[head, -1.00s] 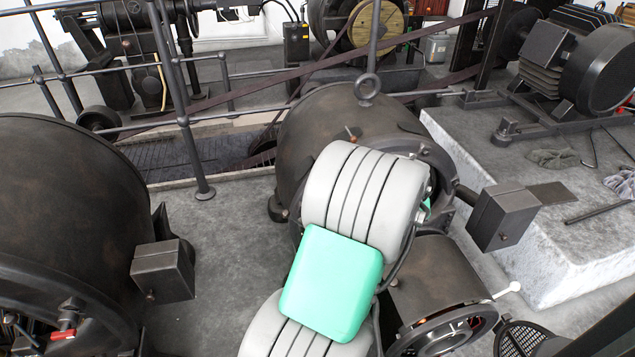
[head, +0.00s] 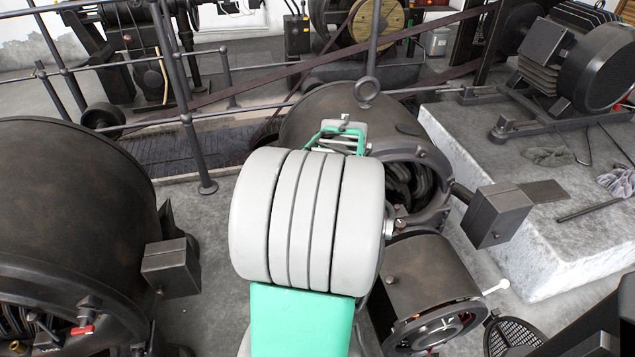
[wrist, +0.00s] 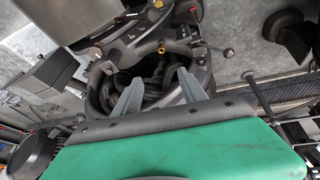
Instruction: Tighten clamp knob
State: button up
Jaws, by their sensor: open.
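My gripper (wrist: 158,88) is open and empty in the wrist view, its two grey fingers spread apart in front of the round, open end of the middle dynamo (wrist: 122,68). A small dark knob with a reddish tip (wrist: 228,53) sticks out on a thin rod beside that opening, clear of the fingers; I cannot tell for certain that it is the clamp knob. A brass fitting (wrist: 161,48) sits on the rim. In the head view my green gripper (head: 342,136) is over the middle dynamo (head: 318,104); my arm hides the fingertips and part of the rim.
A terminal box (head: 496,215) juts out right of the dynamo. A smaller drum (head: 425,277) with a white-tipped lever (head: 496,287) sits in front. A large dynamo (head: 70,205) with a red handle (head: 82,330) stands left. Railings (head: 190,130) run behind.

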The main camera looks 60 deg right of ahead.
jog(key=w+a+r+n+p, duration=0.1)
jog(key=w+a+r, duration=0.2)
jog(key=w+a, duration=0.2)
jog(key=shift+a+r+t+p, duration=0.25)
jog(key=shift+r+t+p, duration=0.05)
jog(key=shift+p, duration=0.1)
jog(key=shift+w, duration=0.1)
